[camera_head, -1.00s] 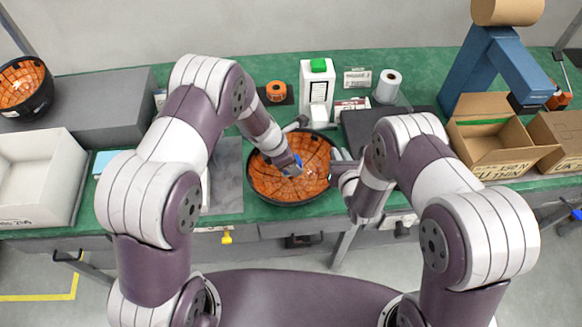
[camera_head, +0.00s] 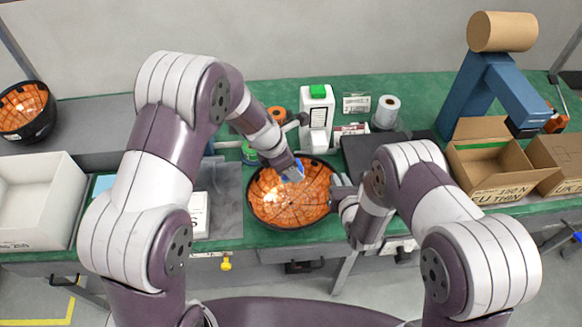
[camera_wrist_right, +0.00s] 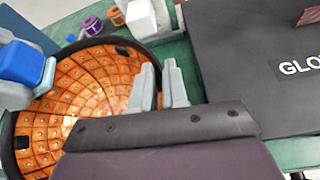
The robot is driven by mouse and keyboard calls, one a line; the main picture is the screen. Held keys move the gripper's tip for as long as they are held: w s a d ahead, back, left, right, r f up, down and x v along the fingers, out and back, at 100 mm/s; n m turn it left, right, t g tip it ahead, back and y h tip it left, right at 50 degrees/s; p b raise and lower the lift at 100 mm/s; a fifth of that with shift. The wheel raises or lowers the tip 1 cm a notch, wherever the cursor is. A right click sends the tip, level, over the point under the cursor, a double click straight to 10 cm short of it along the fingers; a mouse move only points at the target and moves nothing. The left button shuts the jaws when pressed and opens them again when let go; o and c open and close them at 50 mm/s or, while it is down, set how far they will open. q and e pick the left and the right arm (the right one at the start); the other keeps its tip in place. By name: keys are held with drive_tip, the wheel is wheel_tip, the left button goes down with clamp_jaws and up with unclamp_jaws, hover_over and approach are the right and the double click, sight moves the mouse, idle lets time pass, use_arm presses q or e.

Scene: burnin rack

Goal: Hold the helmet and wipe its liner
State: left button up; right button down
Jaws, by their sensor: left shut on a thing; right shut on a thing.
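The helmet (camera_head: 285,207) lies upside down on the green bench, with its black rim up and its orange gridded liner showing. My left gripper (camera_head: 291,173) is shut on a blue wiping pad (camera_head: 294,172), over the far part of the liner. The pad (camera_wrist_right: 27,63) also shows at the left of the right wrist view; whether it touches the liner is unclear. My right gripper (camera_head: 338,190) is shut on the helmet's right rim. In the right wrist view its two fingers (camera_wrist_right: 160,88) stand on either side of the rim.
A white bottle with a green cap (camera_head: 317,120) stands behind the helmet. A dark flat case (camera_head: 365,155) lies behind my right gripper. Cardboard boxes (camera_head: 492,160) stand at right. A white bin (camera_head: 35,200) and another helmet (camera_head: 26,112) are at left.

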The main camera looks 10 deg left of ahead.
drive_tip(key=shift+f, duration=0.1)
drive_tip(key=c, duration=1.1)
unclamp_jaws()
drive_tip(key=shift+s, duration=0.1)
drive_tip(key=v, duration=1.2)
use_arm(q)
drive_tip(key=shift+f, duration=0.1)
